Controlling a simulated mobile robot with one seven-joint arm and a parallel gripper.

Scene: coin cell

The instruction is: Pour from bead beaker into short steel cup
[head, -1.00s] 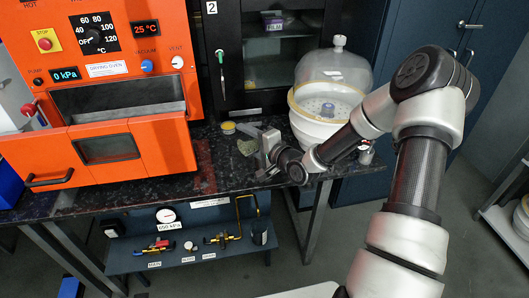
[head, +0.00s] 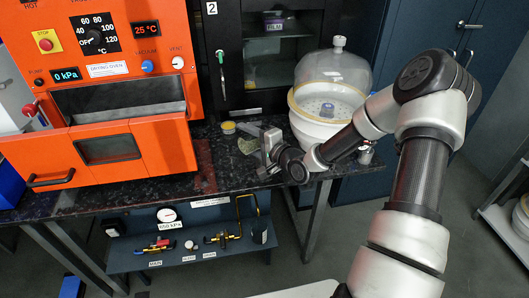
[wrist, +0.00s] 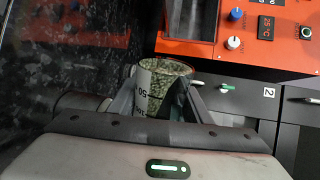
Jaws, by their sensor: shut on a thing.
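My gripper (head: 264,148) is above the dark speckled counter near its front edge, in the middle of the head view. It is shut on the bead beaker (wrist: 150,88), a clear beaker with printed markings. Pale greenish beads show through its mouth and wall in the wrist view. In the head view the beaker (head: 246,146) is a small greenish shape just left of the fingers; its exact tilt is hard to tell. A small grey metallic cup-like thing (head: 366,153) shows at the right, partly behind my arm; I cannot tell whether it is the short steel cup.
The orange drying oven (head: 103,145) fills the left, its front lowered. A white desiccator with a clear dome (head: 325,75) stands right of the gripper. A small yellow-topped tin (head: 228,127) sits behind the beaker. A dark cabinet (head: 232,60) stands behind. Counter space (head: 120,192) lies at front left.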

